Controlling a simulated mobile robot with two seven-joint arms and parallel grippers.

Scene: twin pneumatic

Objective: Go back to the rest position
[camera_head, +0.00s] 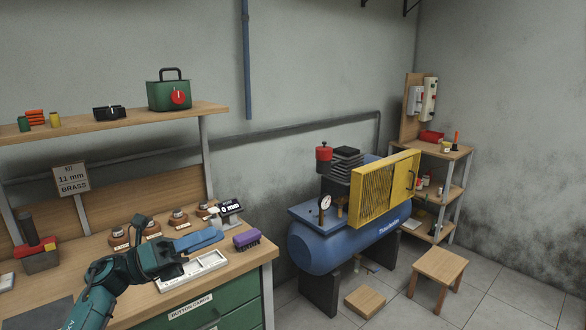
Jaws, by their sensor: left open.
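My left gripper (200,240) reaches in from the lower left over the workbench (262,257), with its blue fingers pointing right. The fingers overlap in this view, and I see nothing held between them. It is above a white divided tray (208,268) and in front of a row of round fittings on wooden bases (178,219). I cannot tell the exact height over the tray. My right gripper is not in view.
A purple brush-like block (246,240) and a small display (229,207) are right of the gripper. A shelf (120,122) runs above the bench. A blue compressor (340,247) with a yellow guard (386,190), a stool (438,266) and a wooden block (365,301) stand to the right.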

